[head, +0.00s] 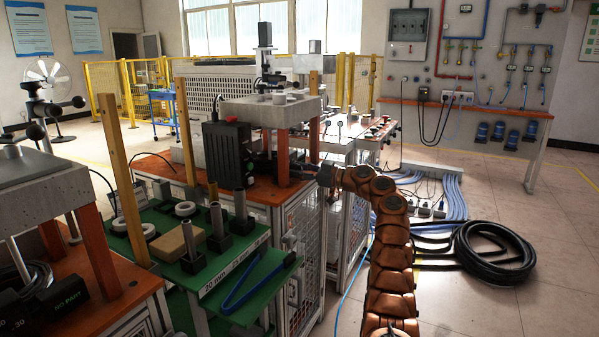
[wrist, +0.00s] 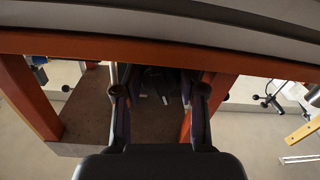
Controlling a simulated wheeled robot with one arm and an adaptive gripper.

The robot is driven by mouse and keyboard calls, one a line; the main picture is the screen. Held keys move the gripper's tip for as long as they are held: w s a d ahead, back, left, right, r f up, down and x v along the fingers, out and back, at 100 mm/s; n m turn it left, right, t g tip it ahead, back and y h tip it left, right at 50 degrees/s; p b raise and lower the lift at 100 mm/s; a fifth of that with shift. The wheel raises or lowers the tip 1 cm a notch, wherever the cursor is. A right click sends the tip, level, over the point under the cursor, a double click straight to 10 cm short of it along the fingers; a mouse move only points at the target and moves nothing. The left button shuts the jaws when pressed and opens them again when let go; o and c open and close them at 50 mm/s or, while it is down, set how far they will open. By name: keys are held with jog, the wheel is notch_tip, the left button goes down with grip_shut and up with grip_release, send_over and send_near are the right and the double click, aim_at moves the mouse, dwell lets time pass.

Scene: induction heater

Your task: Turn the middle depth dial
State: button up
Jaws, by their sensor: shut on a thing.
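My gripper (wrist: 160,92) reaches under the concrete-topped machine, between its orange posts. Its two dark fingers stand apart on either side of a dark part (wrist: 157,86) in the shadow, and it is shut on that part. The part is too dark to tell whether it is the middle depth dial. In the head view my copper-coloured arm comes in from the right of this machine (head: 266,110), and the gripper's tips are hidden among the dark parts under the top. No dial markings are readable in either view.
An orange post (wrist: 30,95) stands left of my gripper and another (wrist: 208,100) close on its right. The orange beam (wrist: 150,45) crosses above. A black box (head: 228,152) and a green rack (head: 205,265) stand left of the machine. Coiled black hose (head: 495,250) lies on the floor.

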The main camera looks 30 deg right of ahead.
jog(key=shift+c, duration=0.6)
jog(key=shift+f+m, duration=0.1)
jog(key=shift+m, duration=0.3)
jog(key=m+b, duration=0.2)
jog(key=m, duration=0.1)
jog(key=shift+f+m, duration=0.2)
jog(key=shift+m, duration=0.1)
jog(key=shift+m+b, duration=1.4)
jog(key=shift+m, duration=0.2)
jog(key=shift+r, duration=0.1)
jog(key=o, duration=1.1)
jog(key=shift+r, duration=0.1)
jog(key=shift+o, duration=0.2)
